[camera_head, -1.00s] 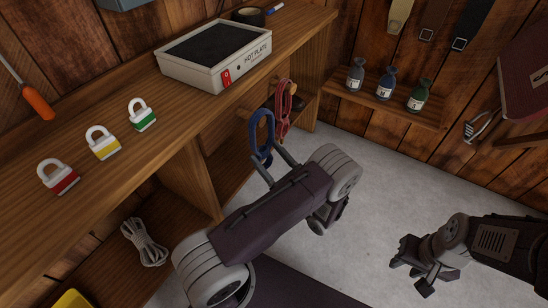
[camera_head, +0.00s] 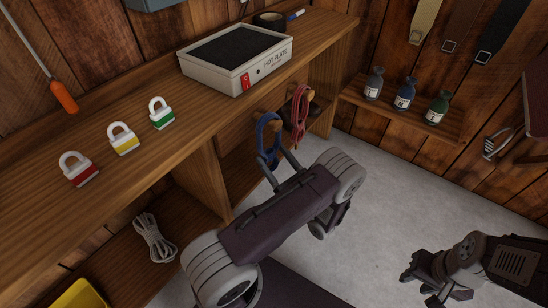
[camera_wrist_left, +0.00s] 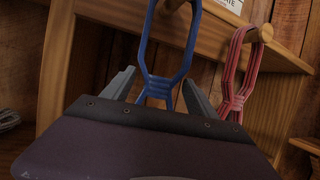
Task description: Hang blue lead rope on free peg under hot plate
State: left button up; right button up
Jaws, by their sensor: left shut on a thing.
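The blue lead rope (camera_head: 266,135) is a bundled loop hanging upright under the shelf's front edge, below the hot plate (camera_head: 236,58). My left gripper (camera_head: 281,164) is shut on its lower part. In the left wrist view my left gripper (camera_wrist_left: 158,88) holds the narrow bundled part of the blue rope (camera_wrist_left: 146,45). A wooden peg (camera_wrist_left: 173,5) shows between the two upper strands; whether the loop bears on it I cannot tell. The red rope (camera_head: 300,105) hangs on the neighbouring peg to the right (camera_wrist_left: 265,33). My right gripper (camera_head: 430,288) is open and empty, away over the floor.
Three padlocks, red (camera_head: 78,168), yellow (camera_head: 123,139) and green (camera_head: 160,113), stand on the shelf top. A bundled pale rope (camera_head: 154,238) lies on the lower shelf. Several bottles (camera_head: 405,94) stand on the wall shelf. The floor (camera_head: 385,190) is clear.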

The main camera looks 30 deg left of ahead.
pick_arm(q)
jog(key=o, duration=1.8)
jog(key=shift+d, duration=0.1)
jog(key=p+v, duration=0.2)
jog(key=v, duration=0.7)
